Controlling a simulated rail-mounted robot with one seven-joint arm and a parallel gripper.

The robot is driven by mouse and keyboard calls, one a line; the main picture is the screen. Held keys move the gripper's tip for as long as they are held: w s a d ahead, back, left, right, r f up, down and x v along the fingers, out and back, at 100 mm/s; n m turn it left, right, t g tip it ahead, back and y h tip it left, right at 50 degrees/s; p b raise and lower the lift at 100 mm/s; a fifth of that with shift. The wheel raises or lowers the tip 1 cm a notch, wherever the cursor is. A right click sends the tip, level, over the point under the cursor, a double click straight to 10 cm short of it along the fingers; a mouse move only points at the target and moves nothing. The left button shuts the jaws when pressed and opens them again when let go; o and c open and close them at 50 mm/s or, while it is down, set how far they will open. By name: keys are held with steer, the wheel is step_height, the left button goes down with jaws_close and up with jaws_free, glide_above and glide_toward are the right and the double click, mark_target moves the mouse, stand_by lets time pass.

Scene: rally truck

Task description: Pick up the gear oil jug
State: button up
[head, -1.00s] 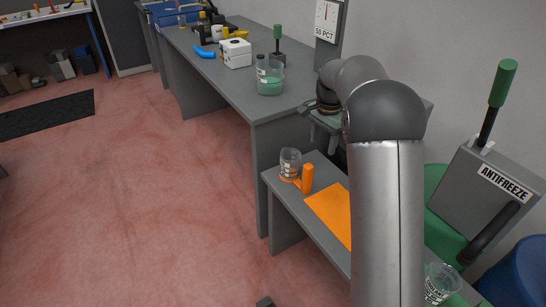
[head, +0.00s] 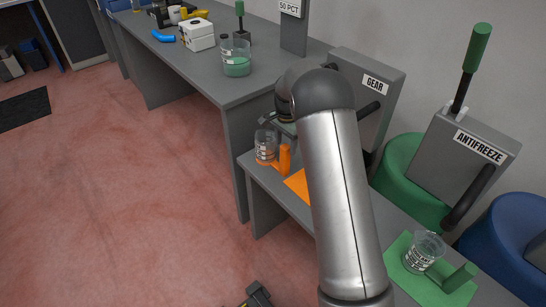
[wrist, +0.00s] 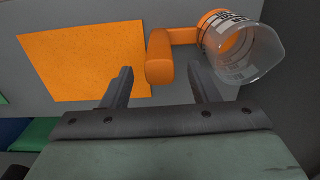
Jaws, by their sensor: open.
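The gear oil jug, a clear measuring jug (head: 264,152) with an orange handle (head: 284,158), stands on the low grey bench beside an orange mat (head: 296,183). My gripper (wrist: 160,68) is open, with one finger on each side of the handle's end in the picture. I cannot tell how far above the handle the fingers are. In the head view my arm hides most of the gripper and part of the mat.
A grey GEAR dispenser (head: 367,90) stands close behind my arm. To the right are an ANTIFREEZE dispenser (head: 460,160), a green drum (head: 408,180) and a second jug (head: 424,252) with a green handle on a green mat. A taller bench (head: 190,62) holds a jug of green liquid (head: 236,62).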

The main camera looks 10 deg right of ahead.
mark_target(285, 154)
step_height(285, 154, down, 5)
steer(key=shift+f, duration=0.15)
jaws_close()
